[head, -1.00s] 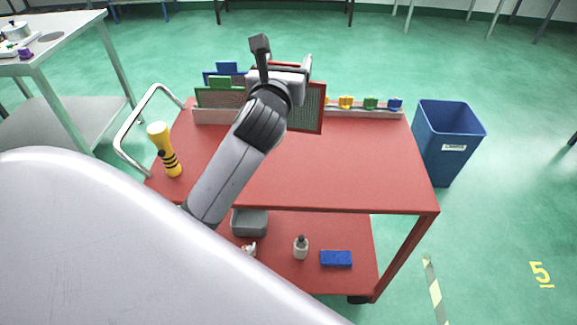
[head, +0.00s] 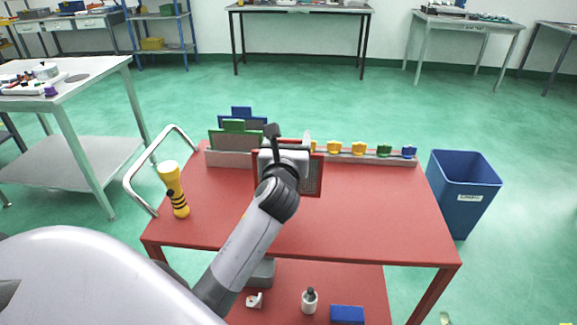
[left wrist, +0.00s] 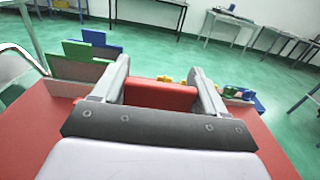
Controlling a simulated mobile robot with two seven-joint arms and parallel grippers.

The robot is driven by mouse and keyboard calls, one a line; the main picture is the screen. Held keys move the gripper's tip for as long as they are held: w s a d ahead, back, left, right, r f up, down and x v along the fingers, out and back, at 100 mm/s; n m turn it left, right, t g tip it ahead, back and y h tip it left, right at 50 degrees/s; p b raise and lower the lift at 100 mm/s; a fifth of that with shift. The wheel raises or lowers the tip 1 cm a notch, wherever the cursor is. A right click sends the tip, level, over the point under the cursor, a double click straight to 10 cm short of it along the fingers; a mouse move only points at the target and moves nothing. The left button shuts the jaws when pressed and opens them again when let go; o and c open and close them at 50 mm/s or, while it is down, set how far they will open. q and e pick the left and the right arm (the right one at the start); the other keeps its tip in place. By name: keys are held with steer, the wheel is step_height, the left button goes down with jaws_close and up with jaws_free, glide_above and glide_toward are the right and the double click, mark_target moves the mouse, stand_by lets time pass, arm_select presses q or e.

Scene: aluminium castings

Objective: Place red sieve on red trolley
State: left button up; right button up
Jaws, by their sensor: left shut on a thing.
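The red trolley (head: 370,215) stands in front of me with a red top. My left gripper (head: 285,155) is over its rear part. In the left wrist view my left gripper (left wrist: 162,92) is shut on the red sieve (left wrist: 160,95), gripping its red edge between both fingers. In the head view the red sieve (head: 313,182) shows its red frame and grey mesh behind the gripper, upright; part of it is hidden. I cannot tell whether its lower edge touches the trolley top. My right gripper is not in view.
A green sieve (head: 233,140) and a blue sieve (head: 242,117) stand in a rack at the trolley's back left. Several coloured clips (head: 359,149) line the back right. A yellow torch-like object (head: 172,187) stands at left. A blue bin (head: 462,190) stands right. The top's front right is clear.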

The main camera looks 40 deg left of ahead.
arm_select(q)
steer(key=shift+f+b, duration=0.8)
steer(key=shift+f, duration=1.9)
steer(key=shift+f, duration=0.15)
steer(key=o, duration=1.6)
